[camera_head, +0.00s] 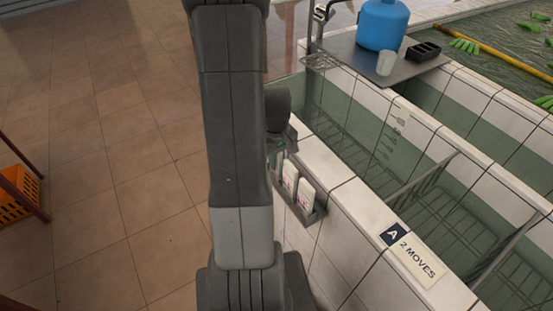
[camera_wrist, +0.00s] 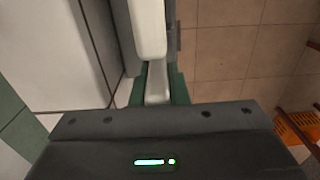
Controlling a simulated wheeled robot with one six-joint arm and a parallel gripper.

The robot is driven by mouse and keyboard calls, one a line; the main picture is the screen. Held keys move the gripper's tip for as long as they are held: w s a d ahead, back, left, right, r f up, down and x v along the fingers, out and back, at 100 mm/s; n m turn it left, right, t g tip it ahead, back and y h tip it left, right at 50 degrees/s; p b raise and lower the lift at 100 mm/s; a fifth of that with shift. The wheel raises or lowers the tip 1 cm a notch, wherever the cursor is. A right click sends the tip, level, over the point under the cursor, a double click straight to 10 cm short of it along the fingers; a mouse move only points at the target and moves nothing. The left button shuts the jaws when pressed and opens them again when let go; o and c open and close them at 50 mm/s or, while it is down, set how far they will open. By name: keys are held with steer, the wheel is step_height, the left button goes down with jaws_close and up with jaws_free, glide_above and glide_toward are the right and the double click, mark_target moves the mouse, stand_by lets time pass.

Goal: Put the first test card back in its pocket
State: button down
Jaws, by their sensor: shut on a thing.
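My gripper (camera_wrist: 159,88) has its green fingers shut on a white test card (camera_wrist: 157,78) in the wrist view. In the head view my gripper (camera_head: 277,158) is partly hidden by my arm, at the far end of a grey pocket holder (camera_head: 319,208) on the tiled tank wall. In the wrist view another white card (camera_wrist: 148,28) is just beyond the held one. Whether the held card is inside its pocket cannot be told.
The tiled tank wall (camera_head: 343,172) runs beside the holder, with a "2 MOVES" sign (camera_head: 415,262) on top. Wire racks (camera_head: 440,205) are in the tank. A shelf holds a blue container (camera_head: 382,24) and white cup (camera_head: 386,63). Open floor (camera_head: 110,150) lies left.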

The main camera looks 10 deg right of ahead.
steer(key=shift+f, duration=0.25)
steer(key=c, duration=1.3)
jaws_free()
step_height(320, 180, up, 14)
steer(key=shift+f+b, duration=0.1)
steer(key=shift+b, duration=0.4)
steer(key=shift+f, duration=0.15)
step_height(320, 180, down, 13)
steer(key=shift+f+p, duration=0.2)
steer(key=shift+p, duration=0.15)
